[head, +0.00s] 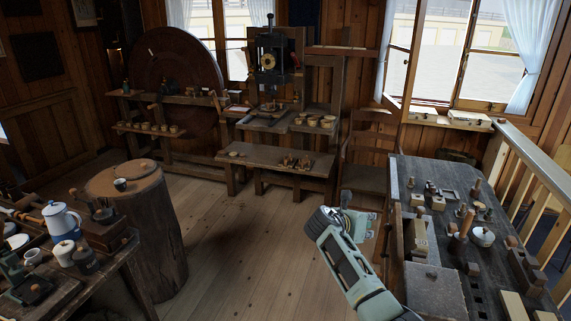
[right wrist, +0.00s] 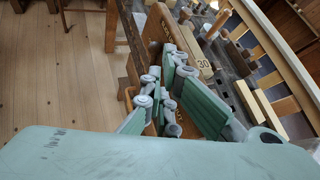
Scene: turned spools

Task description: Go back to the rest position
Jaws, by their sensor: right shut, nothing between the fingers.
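My right arm comes in from the bottom of the head view, and my right gripper (head: 362,226) is at its far end, just left of the dark workbench (head: 433,284). In the right wrist view the gripper's green and grey fingers (right wrist: 163,98) are drawn together with nothing between them. The gripper is beside the bench, above the floor side. I cannot tell how close it is to the bench's wooden side. My left gripper is not in view.
The workbench carries wooden blocks, spools and a small lidded pot (head: 482,237). A wooden chair (head: 368,150) stands behind my gripper. A round stump (head: 150,225) and a table with a blue-white pot (head: 62,222) are at left. Plank floor (head: 235,255) in the middle is clear.

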